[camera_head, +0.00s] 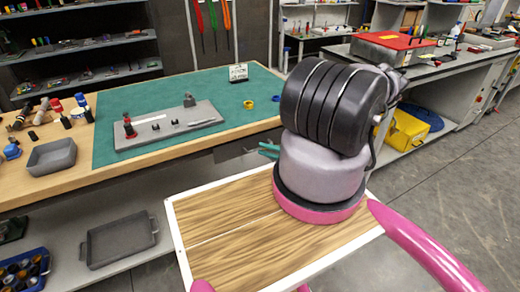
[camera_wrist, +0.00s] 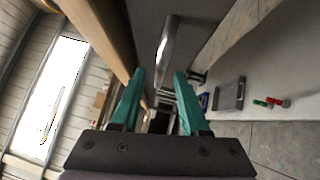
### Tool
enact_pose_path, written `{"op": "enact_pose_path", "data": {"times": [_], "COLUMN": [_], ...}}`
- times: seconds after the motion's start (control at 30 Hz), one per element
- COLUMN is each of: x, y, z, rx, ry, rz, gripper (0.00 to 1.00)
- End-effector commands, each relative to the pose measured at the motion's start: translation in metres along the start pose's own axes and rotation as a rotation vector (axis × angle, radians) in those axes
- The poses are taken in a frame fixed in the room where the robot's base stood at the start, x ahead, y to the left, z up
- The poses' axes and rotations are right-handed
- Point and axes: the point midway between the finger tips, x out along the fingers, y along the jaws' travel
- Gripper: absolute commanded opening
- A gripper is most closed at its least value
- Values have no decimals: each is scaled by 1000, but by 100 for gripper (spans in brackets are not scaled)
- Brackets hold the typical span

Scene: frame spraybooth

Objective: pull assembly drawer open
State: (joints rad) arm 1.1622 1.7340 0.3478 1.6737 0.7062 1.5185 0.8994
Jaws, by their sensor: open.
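The assembly drawer (camera_wrist: 192,35) is a grey front under the workbench's wooden edge in the wrist view, and it looks shut. Its silver bar handle (camera_wrist: 166,48) stands out from the front. My gripper (camera_wrist: 159,76) has two teal fingers, spread apart with nothing held between them. The handle appears just beyond the fingertips, roughly in line with the gap. I cannot tell whether a finger touches it. In the head view, the teal fingers of my gripper (camera_head: 268,150) show beside the bench's front edge; my arm hides most of the rest.
The workbench has a green mat (camera_head: 240,98) with a grey assembly plate (camera_head: 170,124) on it. A grey bin (camera_head: 52,157) sits at its left. A grey tray (camera_head: 120,241) lies on the lower shelf. A yellow case (camera_head: 405,132) is at right. Grey floor is free at right.

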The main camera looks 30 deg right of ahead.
Motion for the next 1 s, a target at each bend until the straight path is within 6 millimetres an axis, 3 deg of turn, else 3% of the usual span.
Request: {"op": "enact_pose_path", "data": {"times": [0.2, 0.5, 0.53, 0.63, 1.0], "x": [21, 24, 24, 24, 24], "y": [0, 0, 0, 0, 0], "z": [0, 0, 0, 0, 0], "rx": [1, 0, 0, 0, 0], "ry": [1, 1, 1, 1, 1], "rz": [0, -1, -1, -1, -1], "gripper": [45, 45, 41, 3, 0]}}
